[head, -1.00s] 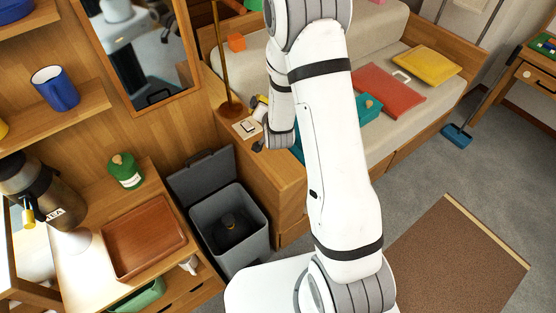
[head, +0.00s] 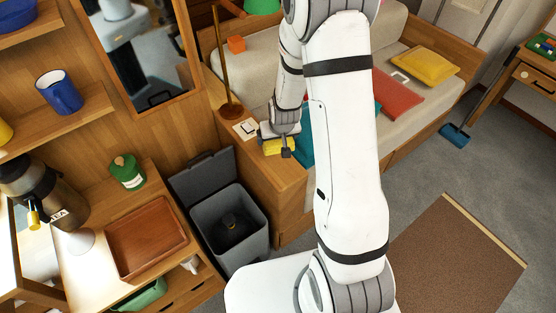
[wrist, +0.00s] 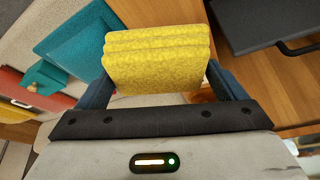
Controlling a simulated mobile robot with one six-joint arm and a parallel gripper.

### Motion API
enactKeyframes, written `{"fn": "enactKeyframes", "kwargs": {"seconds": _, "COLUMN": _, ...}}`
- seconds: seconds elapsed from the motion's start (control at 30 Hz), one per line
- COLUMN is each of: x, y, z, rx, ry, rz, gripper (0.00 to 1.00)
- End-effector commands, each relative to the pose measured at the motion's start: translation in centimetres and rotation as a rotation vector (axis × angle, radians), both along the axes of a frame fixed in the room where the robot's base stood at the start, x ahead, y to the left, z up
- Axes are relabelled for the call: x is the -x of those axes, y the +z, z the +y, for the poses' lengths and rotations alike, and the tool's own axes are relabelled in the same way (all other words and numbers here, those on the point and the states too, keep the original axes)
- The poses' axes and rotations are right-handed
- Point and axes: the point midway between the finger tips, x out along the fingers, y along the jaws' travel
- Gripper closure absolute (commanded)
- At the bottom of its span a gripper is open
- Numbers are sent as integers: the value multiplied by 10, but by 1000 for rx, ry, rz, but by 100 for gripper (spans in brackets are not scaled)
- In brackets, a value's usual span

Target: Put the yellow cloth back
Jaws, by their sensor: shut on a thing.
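The yellow cloth (wrist: 158,58) is a folded, layered block that fills the space between my fingers in the wrist view. My gripper (wrist: 160,85) is shut on it, with one dark blue finger at each side. In the head view the yellow cloth (head: 283,146) shows at the end of my arm, at my gripper (head: 285,140), by the wooden cabinet top beside the bed. From the head view I cannot tell whether the cloth touches the wood.
A lamp stand (head: 232,109) and a small white card (head: 246,129) are on the cabinet top. A grey open bin (head: 230,225) stands beside it. A teal cushion (wrist: 85,45) lies on the bed close by. A brown tray (head: 147,236) is on the counter.

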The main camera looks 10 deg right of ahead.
Motion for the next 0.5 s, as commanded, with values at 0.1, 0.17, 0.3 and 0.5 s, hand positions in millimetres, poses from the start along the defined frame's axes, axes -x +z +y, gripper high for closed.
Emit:
{"fn": "enactKeyframes", "kwargs": {"seconds": 0.1, "x": 2, "y": -22, "z": 0, "rx": 1, "ry": 2, "rz": 7, "gripper": 28}}
{"fn": "enactKeyframes", "kwargs": {"seconds": 0.17, "x": 1, "y": -32, "z": 0, "rx": 0, "ry": 3, "rz": 5, "gripper": 28}}
{"fn": "enactKeyframes", "kwargs": {"seconds": 0.3, "x": 1, "y": -48, "z": 1, "rx": 0, "ry": 3, "rz": 3, "gripper": 28}}
{"fn": "enactKeyframes", "kwargs": {"seconds": 0.5, "x": 1, "y": -66, "z": 1, "rx": 0, "ry": 3, "rz": 3, "gripper": 28}}
